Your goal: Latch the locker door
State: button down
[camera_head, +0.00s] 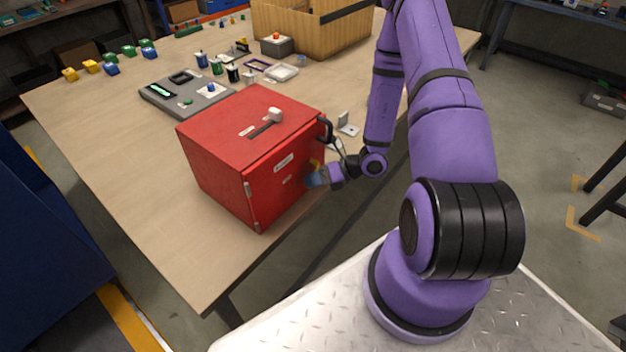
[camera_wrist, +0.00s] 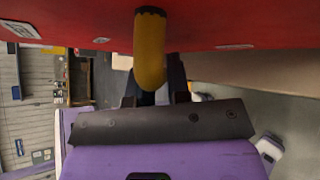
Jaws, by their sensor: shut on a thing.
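The red locker (camera_head: 215,165) stands on the table near its front edge. Its door (camera_head: 270,185) faces front right and lies flush or nearly flush with the body; I cannot tell whether it is latched. A yellow handle (camera_head: 315,164) on the door shows large in the wrist view (camera_wrist: 150,52), standing out from the red door face (camera_wrist: 215,22). My gripper (camera_head: 313,179) is at the door's right side, shut on the yellow handle. In the wrist view the dark fingers (camera_wrist: 160,90) are partly hidden behind the handle.
A small white-headed hammer (camera_head: 268,121) lies on the locker's top. A black curved bar (camera_head: 325,129) sits at its upper right corner.

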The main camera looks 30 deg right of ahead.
jog(key=c, duration=1.1)
grip_release()
jog(key=v, duration=1.1)
jog(key=shift+a, duration=0.1)
